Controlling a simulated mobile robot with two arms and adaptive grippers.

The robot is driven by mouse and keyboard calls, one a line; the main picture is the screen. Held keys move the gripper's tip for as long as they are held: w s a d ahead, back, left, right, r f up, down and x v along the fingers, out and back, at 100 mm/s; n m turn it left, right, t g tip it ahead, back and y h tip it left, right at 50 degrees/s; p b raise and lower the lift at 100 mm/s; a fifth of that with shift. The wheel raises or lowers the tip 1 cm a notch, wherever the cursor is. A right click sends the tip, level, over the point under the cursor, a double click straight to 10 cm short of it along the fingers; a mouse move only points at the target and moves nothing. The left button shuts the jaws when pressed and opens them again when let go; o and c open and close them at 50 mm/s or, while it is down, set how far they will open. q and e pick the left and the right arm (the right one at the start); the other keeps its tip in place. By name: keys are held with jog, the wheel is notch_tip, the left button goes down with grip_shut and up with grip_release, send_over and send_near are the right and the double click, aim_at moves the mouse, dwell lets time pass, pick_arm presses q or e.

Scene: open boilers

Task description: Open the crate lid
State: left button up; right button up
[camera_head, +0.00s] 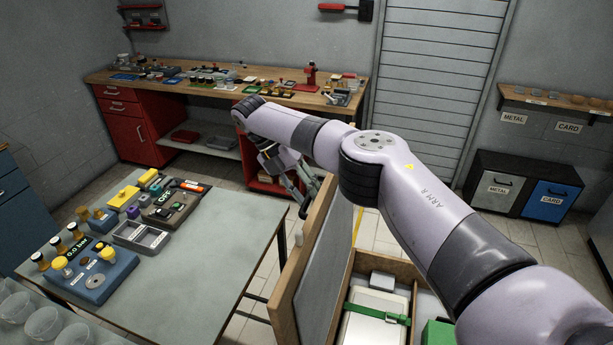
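The wooden crate (396,268) stands at the bottom middle. Its lid (325,262), a wood-framed grey panel, is raised steeply at the crate's left side, so the inside shows. In the crate lie a white case with a green strap (378,313), a small grey block (382,281) and a green item (437,332). My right arm reaches across from the lower right, above the crate. My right gripper (308,195) is at the lid's upper far edge, partly hidden by it; I cannot tell whether its fingers touch or grip it. My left gripper is not in view.
A grey table (190,290) with gauges, trays and small parts stands at the left, close to the lid. A wooden workbench (210,85) with red cabinets is at the back. Metal and card bins (520,190) stand at the right. Floor is free between them.

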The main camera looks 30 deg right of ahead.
notch_tip(320, 180, up, 9)
jog(key=shift+s+f, duration=0.1)
dwell(0.3)
dwell(0.5)
